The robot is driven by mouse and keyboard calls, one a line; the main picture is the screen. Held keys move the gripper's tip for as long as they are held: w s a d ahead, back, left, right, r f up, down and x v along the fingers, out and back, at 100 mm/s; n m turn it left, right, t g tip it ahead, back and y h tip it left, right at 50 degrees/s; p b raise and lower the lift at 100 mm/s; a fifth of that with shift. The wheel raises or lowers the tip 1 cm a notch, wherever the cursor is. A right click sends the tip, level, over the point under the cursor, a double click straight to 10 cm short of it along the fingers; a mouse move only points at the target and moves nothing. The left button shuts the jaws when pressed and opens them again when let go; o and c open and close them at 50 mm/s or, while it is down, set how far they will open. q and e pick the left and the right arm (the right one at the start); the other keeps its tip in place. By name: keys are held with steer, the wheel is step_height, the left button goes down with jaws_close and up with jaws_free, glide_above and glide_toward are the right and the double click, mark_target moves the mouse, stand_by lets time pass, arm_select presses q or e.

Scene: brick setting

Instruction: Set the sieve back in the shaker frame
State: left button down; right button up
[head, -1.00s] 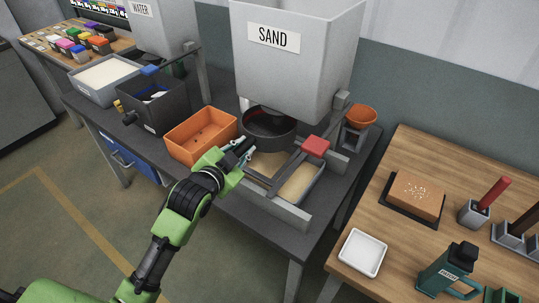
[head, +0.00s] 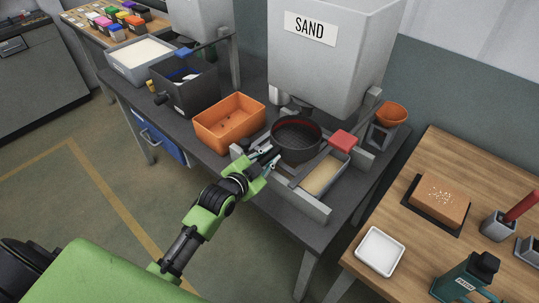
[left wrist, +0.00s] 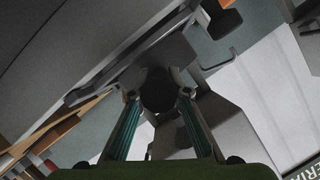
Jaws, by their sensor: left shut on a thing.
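The sieve (head: 297,138) is a dark round pan with a reddish inner rim, roughly level in the head view. My left gripper (head: 264,162) is shut on its near left side, likely on a handle; the fingers cover the grip. In the left wrist view the gripper (left wrist: 158,98) has its teal fingers either side of a dark piece. The shaker frame (head: 297,199) is grey, with a red block (head: 343,141) on its crossbar. The sieve is over the frame's left part, below the sand hopper; I cannot tell whether it rests on the rails. My right gripper is out of view.
The grey SAND hopper (head: 330,62) hangs close above. An orange bin (head: 230,121) stands left of the sieve. A tray of sand (head: 322,175) lies inside the frame. An orange funnel (head: 391,115) stands at right. A wooden table (head: 400,215) is at the right.

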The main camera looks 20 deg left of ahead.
arm_select(q)
steer(key=shift+f, duration=0.2)
steer(key=c, duration=1.9)
jaws_free()
steer(key=shift+r, duration=0.25)
steer(key=b+v, duration=0.1)
steer(key=v, duration=1.1)
steer(key=shift+b, duration=0.3)
